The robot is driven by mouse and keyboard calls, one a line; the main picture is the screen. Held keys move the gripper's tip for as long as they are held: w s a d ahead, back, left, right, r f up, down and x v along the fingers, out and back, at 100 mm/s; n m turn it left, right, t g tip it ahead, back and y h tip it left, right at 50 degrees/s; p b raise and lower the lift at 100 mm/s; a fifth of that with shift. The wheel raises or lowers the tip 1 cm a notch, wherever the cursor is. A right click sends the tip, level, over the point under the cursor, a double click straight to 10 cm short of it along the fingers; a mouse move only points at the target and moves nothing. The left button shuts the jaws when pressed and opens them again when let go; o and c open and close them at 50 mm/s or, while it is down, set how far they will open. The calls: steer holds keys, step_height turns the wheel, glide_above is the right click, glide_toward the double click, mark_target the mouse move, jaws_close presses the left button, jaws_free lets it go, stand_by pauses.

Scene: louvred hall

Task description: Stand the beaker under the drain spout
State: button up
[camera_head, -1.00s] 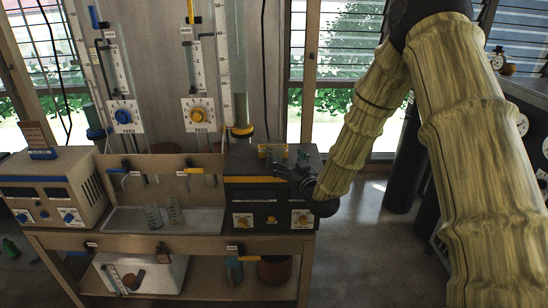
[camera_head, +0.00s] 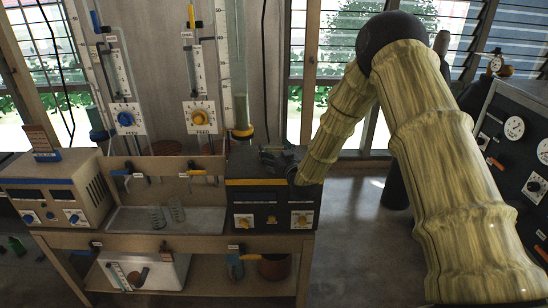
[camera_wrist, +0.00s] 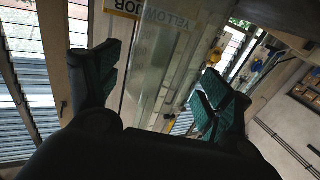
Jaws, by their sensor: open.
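Two small clear glass beakers stand close together on the pale tray (camera_head: 205,219) of the bench, a left one (camera_head: 157,217) and a right one (camera_head: 177,210). Behind and above the tray are a blue-handled drain valve (camera_head: 121,172) and a yellow-handled drain valve (camera_head: 196,173), with thin spouts too small to make out fully. My gripper (camera_head: 270,156) appears over or behind the top of the black box, right of the beakers and apart from them. In the wrist view, my gripper's (camera_wrist: 155,92) two teal-padded fingers are spread, with nothing between them.
The black box (camera_head: 270,208) with a yellow strip borders the tray on the right; a beige power unit (camera_head: 52,190) borders it on the left. Tall glass columns (camera_head: 226,75) rise behind. A dark gauge panel (camera_head: 515,150) stands at far right. Floor right of the bench is open.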

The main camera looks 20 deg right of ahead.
steer(key=shift+w+f, duration=0.1)
steer(key=shift+w, duration=0.2)
steer(key=c, duration=1.2)
